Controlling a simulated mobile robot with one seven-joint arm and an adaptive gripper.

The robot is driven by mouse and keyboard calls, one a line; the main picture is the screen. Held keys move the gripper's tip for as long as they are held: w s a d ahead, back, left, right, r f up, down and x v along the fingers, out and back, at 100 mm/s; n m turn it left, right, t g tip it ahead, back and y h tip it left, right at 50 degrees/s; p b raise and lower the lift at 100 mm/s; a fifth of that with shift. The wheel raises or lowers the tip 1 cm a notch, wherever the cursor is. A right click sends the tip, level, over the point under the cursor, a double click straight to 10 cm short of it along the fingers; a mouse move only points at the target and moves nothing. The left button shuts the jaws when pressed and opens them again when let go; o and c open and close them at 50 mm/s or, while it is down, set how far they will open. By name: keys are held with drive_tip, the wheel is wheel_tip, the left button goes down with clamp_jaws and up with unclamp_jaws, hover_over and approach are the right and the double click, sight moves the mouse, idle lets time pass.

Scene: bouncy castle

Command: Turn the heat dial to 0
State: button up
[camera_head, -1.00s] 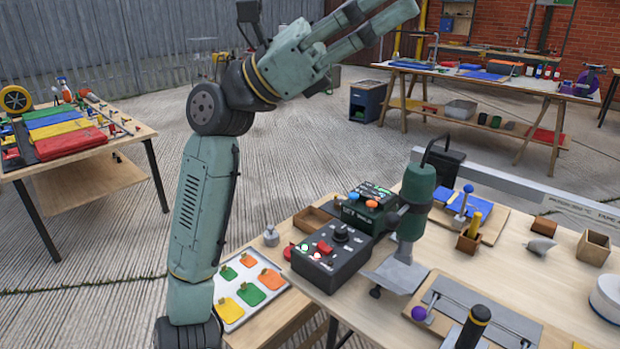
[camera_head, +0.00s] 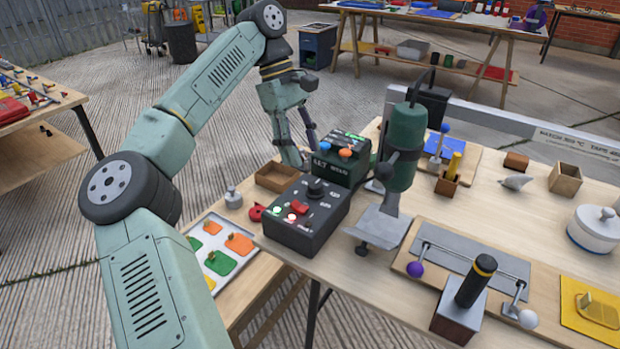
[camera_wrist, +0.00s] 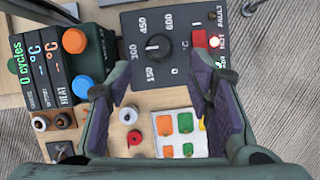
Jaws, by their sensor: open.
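The heat dial (camera_head: 316,188) is a black round knob on top of a dark control box (camera_head: 300,243) at the table's near left corner. In the wrist view the dial (camera_wrist: 158,46) is ringed by the marks 0, 150, 300, 450 and 600. A small pale mark on the knob seems to face left, near 300; I cannot tell exactly. My gripper (camera_head: 298,155) points down behind the box in the head view, apart from the dial. In the wrist view my gripper (camera_wrist: 160,84) is open and empty, its two purple-padded fingers spread below the dial.
A green display unit (camera_head: 340,165) with blue and orange buttons stands close beside the box. A red switch (camera_head: 299,207) sits near the dial. A green press (camera_head: 405,150) stands to the right. A wooden tray (camera_head: 262,180) and a card tray (camera_head: 200,240) lie left.

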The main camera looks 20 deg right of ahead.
sight(314, 183)
drive_tip(key=x, duration=0.7)
drive_tip(key=shift+c, duration=0.4)
clamp_jaws()
